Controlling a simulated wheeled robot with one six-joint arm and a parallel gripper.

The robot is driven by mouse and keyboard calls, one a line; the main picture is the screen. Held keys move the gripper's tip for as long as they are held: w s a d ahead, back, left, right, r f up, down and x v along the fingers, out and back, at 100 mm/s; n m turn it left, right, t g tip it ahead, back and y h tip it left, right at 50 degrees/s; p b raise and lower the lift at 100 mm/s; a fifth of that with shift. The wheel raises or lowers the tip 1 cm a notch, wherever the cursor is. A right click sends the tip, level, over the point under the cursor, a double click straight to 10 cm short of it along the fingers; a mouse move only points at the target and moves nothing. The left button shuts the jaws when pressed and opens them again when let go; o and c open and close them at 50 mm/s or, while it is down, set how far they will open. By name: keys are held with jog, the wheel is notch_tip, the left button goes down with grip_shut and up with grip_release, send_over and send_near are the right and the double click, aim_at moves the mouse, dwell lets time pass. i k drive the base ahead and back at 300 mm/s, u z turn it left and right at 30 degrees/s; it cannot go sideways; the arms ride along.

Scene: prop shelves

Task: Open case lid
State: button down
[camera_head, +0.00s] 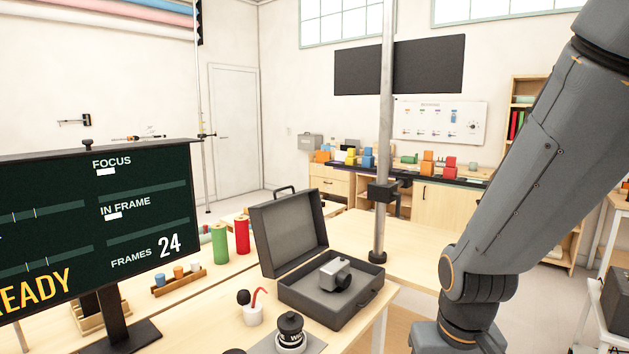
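A dark grey case (338,302) stands on the wooden table, right of the middle of the view. Its lid (288,232) is raised and leans slightly back, with a handle on its top edge. A grey camera-like object (336,273) with a dark round lens sits inside the case's base. My arm comes down the right side of the picture, right of the case and apart from it. My gripper is out of the picture below, so its fingers are hidden.
A dark screen (98,230) reading "FRAMES 24" stands at left. A white cup (252,315) and a black-topped jar (290,332) stand in front of the case. Green (219,245) and red (242,236) cylinders stand left of the lid. A metal pole (384,130) rises behind the case.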

aim_at(290, 230)
jog(key=z, duration=0.25)
jog(key=i, duration=1)
jog(key=u, duration=0.7)
